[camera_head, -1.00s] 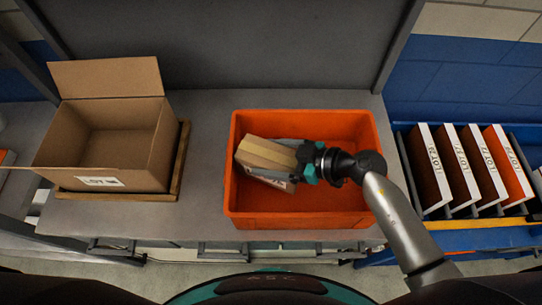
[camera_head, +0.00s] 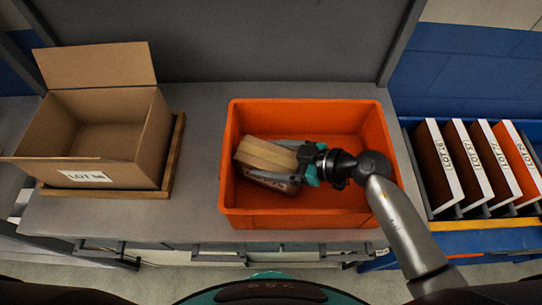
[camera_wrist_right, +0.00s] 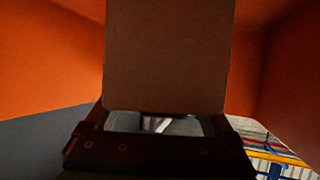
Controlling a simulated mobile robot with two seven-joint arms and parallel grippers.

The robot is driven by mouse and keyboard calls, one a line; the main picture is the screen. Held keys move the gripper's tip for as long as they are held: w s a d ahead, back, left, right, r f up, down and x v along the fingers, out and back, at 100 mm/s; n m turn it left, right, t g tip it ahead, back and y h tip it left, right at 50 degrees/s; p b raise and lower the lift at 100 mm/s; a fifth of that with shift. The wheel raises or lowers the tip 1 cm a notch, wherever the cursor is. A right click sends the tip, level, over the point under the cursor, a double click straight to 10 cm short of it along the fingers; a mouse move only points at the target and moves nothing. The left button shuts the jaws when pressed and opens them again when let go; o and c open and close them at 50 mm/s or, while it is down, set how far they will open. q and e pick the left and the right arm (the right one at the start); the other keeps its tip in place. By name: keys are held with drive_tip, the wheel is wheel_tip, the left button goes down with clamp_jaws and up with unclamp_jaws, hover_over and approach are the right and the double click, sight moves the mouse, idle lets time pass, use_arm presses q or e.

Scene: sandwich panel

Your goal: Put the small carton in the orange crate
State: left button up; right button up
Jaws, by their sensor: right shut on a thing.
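The small carton (camera_head: 265,157) is brown with a lighter tape band and a printed label on its near side. It is inside the orange crate (camera_head: 305,219), in the left half, slightly tilted. My right gripper (camera_head: 290,168) is shut on the carton, coming in from the right over the crate. In the right wrist view the carton (camera_wrist_right: 168,55) fills the middle between orange walls. Whether the carton's underside touches the crate floor is hidden. My left gripper is not in view.
An open cardboard box (camera_head: 80,174) on a wooden board stands left on the grey table (camera_head: 200,215). A blue rack (camera_head: 480,222) with several labelled panels stands right of the crate. The crate's right half is free apart from my arm.

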drive_tip(key=shift+f, duration=0.55)
drive_tip(key=o, duration=1.4)
